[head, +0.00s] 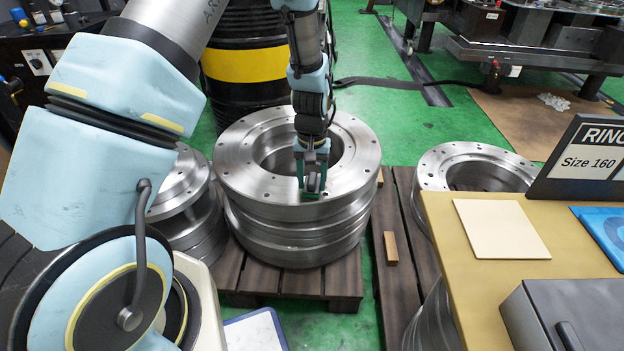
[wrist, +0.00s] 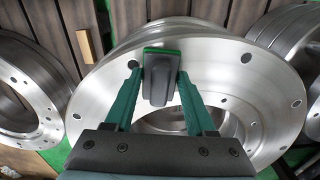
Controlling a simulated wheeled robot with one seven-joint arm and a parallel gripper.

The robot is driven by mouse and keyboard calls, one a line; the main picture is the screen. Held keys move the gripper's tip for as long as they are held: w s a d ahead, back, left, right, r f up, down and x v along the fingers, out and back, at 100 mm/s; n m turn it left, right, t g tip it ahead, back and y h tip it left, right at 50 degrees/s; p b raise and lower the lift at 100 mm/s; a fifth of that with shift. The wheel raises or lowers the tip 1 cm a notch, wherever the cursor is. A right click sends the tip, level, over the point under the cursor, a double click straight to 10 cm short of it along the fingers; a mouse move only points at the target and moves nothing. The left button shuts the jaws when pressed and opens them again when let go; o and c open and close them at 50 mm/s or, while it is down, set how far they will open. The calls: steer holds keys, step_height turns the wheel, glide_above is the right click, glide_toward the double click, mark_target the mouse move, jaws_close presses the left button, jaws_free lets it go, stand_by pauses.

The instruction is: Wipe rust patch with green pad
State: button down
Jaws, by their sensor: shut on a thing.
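My gripper (head: 312,178) points down over the front rim of the top steel ring (head: 243,170) in a stack. It is shut on the dark grey handle of the green pad (head: 311,196). In the wrist view the pad (wrist: 162,51) shows its green edge between the fingertips of my gripper (wrist: 158,82), over the same ring (wrist: 250,75). The pad is at or just above the ring's top face; I cannot tell if it touches. No rust patch shows in either view; the ring face under the pad is hidden.
The stack stands on a dark wooden pallet (head: 275,280). More steel rings stand at left (head: 178,185) and right (head: 440,165). A black drum with a yellow band (head: 245,63) is behind. A tan table (head: 450,225) with a sign (head: 590,160) and a grey box (head: 575,310) is at right.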

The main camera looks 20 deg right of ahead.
mark_target(337, 186)
steer(key=shift+f, duration=0.35)
steer(key=shift+s+d+r+p, duration=0.15)
steer(key=shift+d+p, duration=0.25)
steer(key=shift+d, duration=0.75)
steer(key=shift+s+d+p, duration=0.15)
steer(key=shift+d+p, duration=0.4)
steer(key=shift+d, duration=1.8)
steer(key=shift+a+p, duration=0.55)
steer(key=shift+a, duration=0.95)
steer(key=shift+w+a+f+p, duration=0.15)
steer(key=shift+a, duration=0.75)
steer(key=shift+w+a+f+p, duration=0.1)
steer(key=shift+a+p, duration=0.05)
steer(key=shift+a, duration=0.75)
steer(key=shift+a+f, duration=0.1)
steer(key=shift+a, duration=0.25)
